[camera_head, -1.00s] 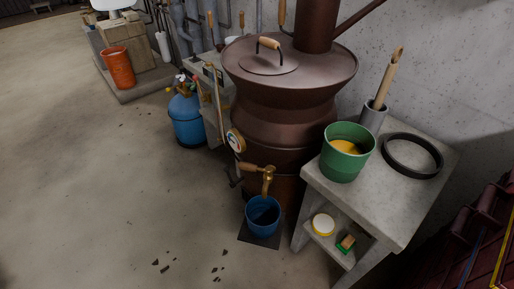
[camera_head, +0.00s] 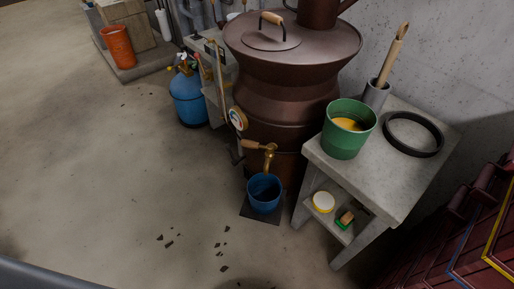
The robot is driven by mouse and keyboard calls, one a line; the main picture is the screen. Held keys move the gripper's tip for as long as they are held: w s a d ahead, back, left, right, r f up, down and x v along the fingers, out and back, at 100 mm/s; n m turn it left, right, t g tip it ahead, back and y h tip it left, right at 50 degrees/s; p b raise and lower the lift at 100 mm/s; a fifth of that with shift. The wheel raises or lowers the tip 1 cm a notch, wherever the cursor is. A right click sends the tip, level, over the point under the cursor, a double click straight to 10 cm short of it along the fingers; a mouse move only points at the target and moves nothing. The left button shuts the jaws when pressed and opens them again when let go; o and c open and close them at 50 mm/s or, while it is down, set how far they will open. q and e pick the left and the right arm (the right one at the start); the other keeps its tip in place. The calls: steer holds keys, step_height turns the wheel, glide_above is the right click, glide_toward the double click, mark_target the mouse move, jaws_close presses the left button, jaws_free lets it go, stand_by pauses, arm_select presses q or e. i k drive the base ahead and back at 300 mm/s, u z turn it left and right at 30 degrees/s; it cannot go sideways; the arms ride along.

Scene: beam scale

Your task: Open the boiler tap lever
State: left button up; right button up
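The boiler (camera_head: 288,88) is a large brown metal vessel with a lid, standing at the centre right. Its brass tap (camera_head: 269,160) sticks out low on the front. The tap's wooden lever (camera_head: 254,145) points to the left, roughly level. A blue bucket (camera_head: 264,192) stands on a dark mat (camera_head: 247,211) below the spout. No liquid is seen running from the tap. Neither of my grippers shows in the view.
A concrete table (camera_head: 375,178) stands right of the boiler with a green bucket (camera_head: 345,142) and a black ring (camera_head: 413,134). A blue gas cylinder (camera_head: 188,98) stands to the left. An orange bucket (camera_head: 118,47) is farther back. The floor in front is open.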

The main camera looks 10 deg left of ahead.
mark_target(245, 143)
steer(key=u, duration=0.05)
steer(key=k, duration=1.25)
steer(key=u, duration=0.45)
steer(key=i, duration=0.6)
steer(key=u, duration=0.55)
steer(key=i, duration=0.8)
steer(key=z, duration=0.85)
steer(key=i, duration=0.75)
steer(key=z, duration=0.85)
